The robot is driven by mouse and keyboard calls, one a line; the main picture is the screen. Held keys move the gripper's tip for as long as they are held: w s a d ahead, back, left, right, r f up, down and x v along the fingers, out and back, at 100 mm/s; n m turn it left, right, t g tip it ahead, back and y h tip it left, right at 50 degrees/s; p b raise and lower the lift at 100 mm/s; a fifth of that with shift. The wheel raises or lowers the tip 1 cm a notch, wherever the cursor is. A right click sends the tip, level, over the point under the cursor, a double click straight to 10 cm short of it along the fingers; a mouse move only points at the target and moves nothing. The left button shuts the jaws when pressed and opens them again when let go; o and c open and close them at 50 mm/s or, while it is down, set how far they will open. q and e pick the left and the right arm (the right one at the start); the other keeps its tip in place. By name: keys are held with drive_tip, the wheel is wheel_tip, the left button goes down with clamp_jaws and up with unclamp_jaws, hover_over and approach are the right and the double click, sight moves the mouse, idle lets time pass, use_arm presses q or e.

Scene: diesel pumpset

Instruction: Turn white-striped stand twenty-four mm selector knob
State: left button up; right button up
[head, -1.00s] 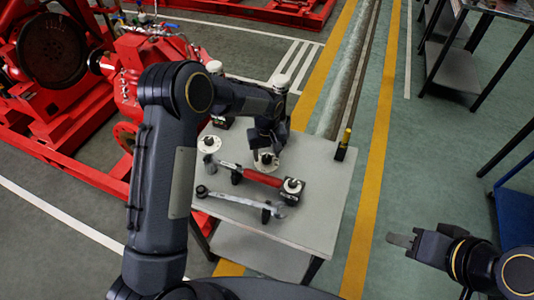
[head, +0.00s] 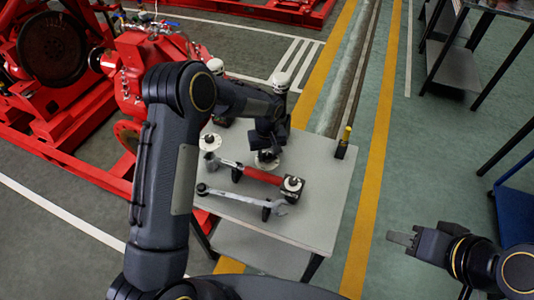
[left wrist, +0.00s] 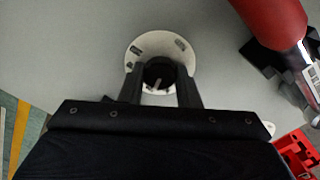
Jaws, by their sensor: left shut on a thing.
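A dark round knob (left wrist: 158,75) with a pale stripe sits at the middle of a white round dial (left wrist: 160,46) with small dark marks. My left gripper (left wrist: 160,88) is shut on this knob from above, with one finger on either side of it. In the head view my left gripper (head: 267,150) is over the dial near the back of the grey table (head: 320,205), and it hides most of the knob. My right gripper (head: 400,238) is away from the table at the right, apart from everything; its finger gap is not clear.
Another white dial with a dark knob (head: 210,142) stands left of my left gripper. A black block with a white dial (head: 291,185), a red-handled tool (head: 262,175) and a wrench (head: 235,197) are in front. A yellow-topped black post (head: 344,142) stands at the right.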

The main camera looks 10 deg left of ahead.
use_arm(q)
drive_tip(key=m+b, duration=0.1)
drive_tip(key=m, duration=0.1)
drive_tip(key=shift+f+m+b, duration=0.1)
drive_tip(key=shift+m+b, duration=0.3)
drive_tip(key=m+b, duration=0.1)
drive_tip(key=m, duration=0.2)
drive_tip(key=shift+m, duration=0.3)
drive_tip(key=m+b, duration=0.1)
drive_tip(key=m, duration=0.2)
drive_tip(key=shift+m+b, duration=0.45)
drive_tip(key=shift+m, duration=1.65)
drive_tip(key=o, duration=1)
